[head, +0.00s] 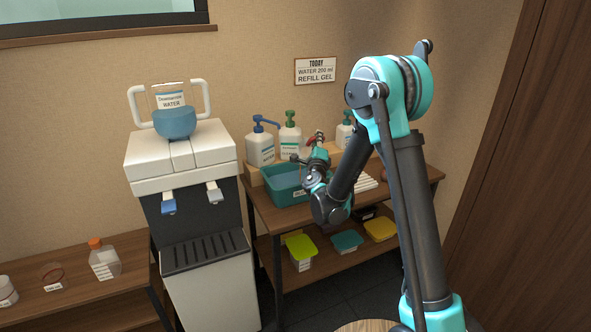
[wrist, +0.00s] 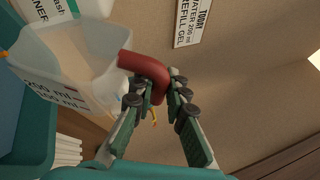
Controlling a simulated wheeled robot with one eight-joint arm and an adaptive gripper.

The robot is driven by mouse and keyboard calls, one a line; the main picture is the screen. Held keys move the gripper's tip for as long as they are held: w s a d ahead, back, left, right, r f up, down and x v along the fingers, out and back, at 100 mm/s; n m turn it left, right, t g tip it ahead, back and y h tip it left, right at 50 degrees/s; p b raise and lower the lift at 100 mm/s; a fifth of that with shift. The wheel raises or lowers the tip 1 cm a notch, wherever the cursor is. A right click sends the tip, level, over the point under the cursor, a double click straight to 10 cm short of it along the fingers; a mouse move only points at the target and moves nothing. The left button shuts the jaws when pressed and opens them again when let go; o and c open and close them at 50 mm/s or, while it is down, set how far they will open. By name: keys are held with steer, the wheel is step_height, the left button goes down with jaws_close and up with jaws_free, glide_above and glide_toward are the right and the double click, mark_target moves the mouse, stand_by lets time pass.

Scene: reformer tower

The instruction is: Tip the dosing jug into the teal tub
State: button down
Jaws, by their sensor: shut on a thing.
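The dosing jug (wrist: 75,62) is clear, with a red handle (wrist: 146,72) and printed 200 ml and 100 ml marks. In the wrist view my gripper (wrist: 155,85) is shut on the red handle. The jug's marks run at a different angle from the wall sign's text, so it looks tilted. I cannot tell how much liquid is in it. In the head view my gripper (head: 311,158) is at the right end of the teal tub (head: 283,184), above it; the jug is hardly visible there.
Pump bottles (head: 260,147) stand behind the tub, another (head: 344,131) to the right. A wall sign (head: 316,71) hangs above. A water dispenser (head: 185,160) with a blue bowl (head: 174,122) stands left. Lidded containers (head: 300,250) sit on the lower shelf.

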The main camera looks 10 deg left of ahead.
steer(key=shift+s+a+r+n+t+y+b, duration=0.2)
steer(key=shift+s+a+n+y+b, duration=0.2)
steer(key=shift+a+n, duration=0.2)
steer(key=shift+s+a+r+n+t+y+b, duration=0.2)
steer(key=shift+s+a+n+b, duration=0.1)
steer(key=shift+a+n+b, duration=0.25)
stand_by(0.5)
